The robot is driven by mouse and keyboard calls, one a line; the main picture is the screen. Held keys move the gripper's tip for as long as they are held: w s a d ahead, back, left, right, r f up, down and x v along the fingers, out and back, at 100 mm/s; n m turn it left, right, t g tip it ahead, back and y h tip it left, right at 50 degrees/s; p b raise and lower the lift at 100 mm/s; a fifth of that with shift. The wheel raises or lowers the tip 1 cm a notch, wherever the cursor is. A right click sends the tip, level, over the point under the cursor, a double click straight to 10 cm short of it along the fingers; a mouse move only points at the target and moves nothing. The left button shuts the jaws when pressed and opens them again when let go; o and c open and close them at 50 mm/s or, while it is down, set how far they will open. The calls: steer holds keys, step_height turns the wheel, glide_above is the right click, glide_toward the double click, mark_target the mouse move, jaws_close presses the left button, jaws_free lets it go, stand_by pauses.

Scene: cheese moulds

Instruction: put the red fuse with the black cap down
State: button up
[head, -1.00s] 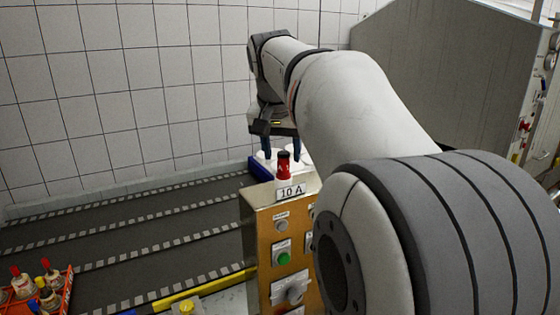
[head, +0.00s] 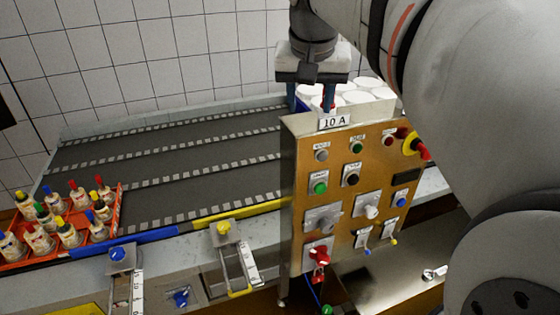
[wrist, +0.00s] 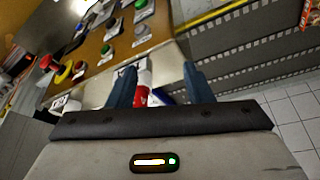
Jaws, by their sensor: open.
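The red fuse (head: 329,104) stands at the top edge of the control panel, just behind the "10 A" label (head: 334,122). Its black cap is hidden by my gripper in the head view. My gripper (head: 319,100) points down over it, with blue fingers apart on either side. In the wrist view the red fuse (wrist: 142,96) shows between the open fingers (wrist: 158,80), nearer the left one. I cannot tell whether a finger touches it.
The orange control panel (head: 376,165) carries buttons, knobs and switches. White round moulds (head: 360,97) stand behind it. A dark conveyor (head: 190,165) lies left. An orange crate (head: 112,222) with several bottles sits far left.

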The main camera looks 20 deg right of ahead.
steer(key=s+a+f+n+y, duration=0.1)
steer(key=s+a+f+n, duration=0.1)
steer(key=s+f, duration=0.4)
steer(key=s+a+f+n, duration=0.2)
steer(key=s+a+f, duration=0.3)
steer(key=f, duration=1)
steer(key=shift+s+n+y, duration=0.4)
steer(key=shift+s, duration=0.4)
step_height(320, 180, down, 4)
steer(key=b, duration=0.3)
steer(key=shift+w+d+r, duration=0.1)
steer(key=shift+w+r, duration=0.05)
